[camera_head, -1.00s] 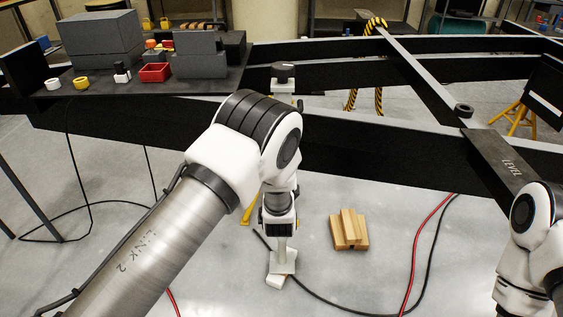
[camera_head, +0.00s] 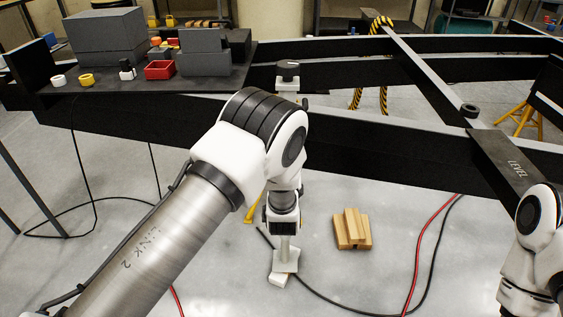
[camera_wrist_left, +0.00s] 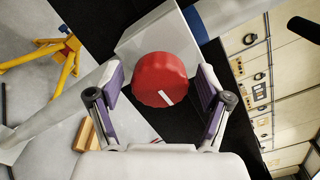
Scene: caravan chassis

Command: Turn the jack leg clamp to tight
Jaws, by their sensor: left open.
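In the head view my left arm hides the knob and the fingers. The jack leg's foot (camera_head: 286,261) shows below the arm, and its top with a dark cap (camera_head: 288,70) above the beam. My right gripper is out of frame.
The black chassis beam (camera_head: 390,153) runs across behind my left arm. Wooden blocks (camera_head: 352,230) lie on the floor right of the foot, near red and black cables. A black shelf with grey boxes and a red bin (camera_head: 160,70) is at upper left. A LEVEL bar (camera_head: 498,158) is at right.

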